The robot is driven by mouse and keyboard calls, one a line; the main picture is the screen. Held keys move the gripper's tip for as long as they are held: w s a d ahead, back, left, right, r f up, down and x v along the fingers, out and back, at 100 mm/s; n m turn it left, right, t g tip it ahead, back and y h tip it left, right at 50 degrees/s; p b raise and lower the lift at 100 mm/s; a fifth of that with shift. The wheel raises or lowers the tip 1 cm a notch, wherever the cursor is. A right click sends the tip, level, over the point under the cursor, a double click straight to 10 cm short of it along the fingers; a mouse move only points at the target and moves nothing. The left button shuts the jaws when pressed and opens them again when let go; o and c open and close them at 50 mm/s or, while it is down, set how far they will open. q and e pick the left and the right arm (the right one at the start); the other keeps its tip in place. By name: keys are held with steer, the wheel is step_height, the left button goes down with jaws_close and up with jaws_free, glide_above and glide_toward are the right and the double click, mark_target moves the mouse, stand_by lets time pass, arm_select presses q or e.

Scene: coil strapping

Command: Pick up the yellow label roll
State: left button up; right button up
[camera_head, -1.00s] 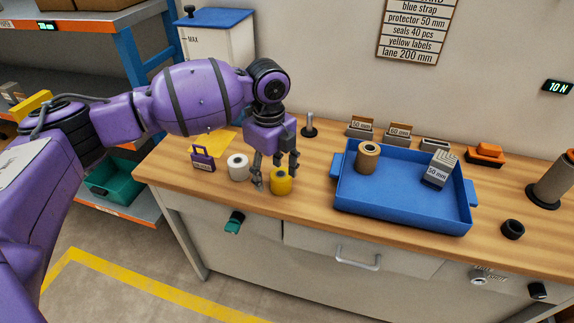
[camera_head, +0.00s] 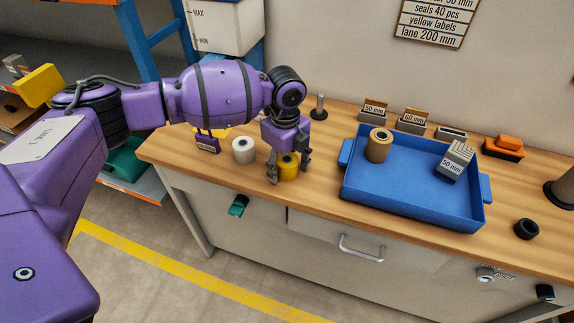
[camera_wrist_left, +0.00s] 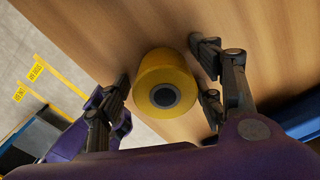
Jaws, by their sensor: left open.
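The yellow label roll (camera_head: 288,168) stands upright near the front edge of the wooden bench. It also shows in the left wrist view (camera_wrist_left: 165,84), with its dark core facing the camera. My left gripper (camera_head: 287,174) is lowered over the roll, with its fingers on either side of it. In the left wrist view the open fingers (camera_wrist_left: 163,85) straddle the roll, and a gap shows on each side. My right gripper is not in view.
A white roll (camera_head: 243,150) stands just left of the yellow one, close to my gripper. A blue tray (camera_head: 408,207) holding a brown roll (camera_head: 378,145) and a grey 50 mm block (camera_head: 456,160) is to the right. A peg stand (camera_head: 319,108) is behind.

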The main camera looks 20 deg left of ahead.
arm_select(q)
steer(key=c, duration=1.3)
steer(key=shift+o, duration=0.2)
steer(key=shift+r, duration=0.1)
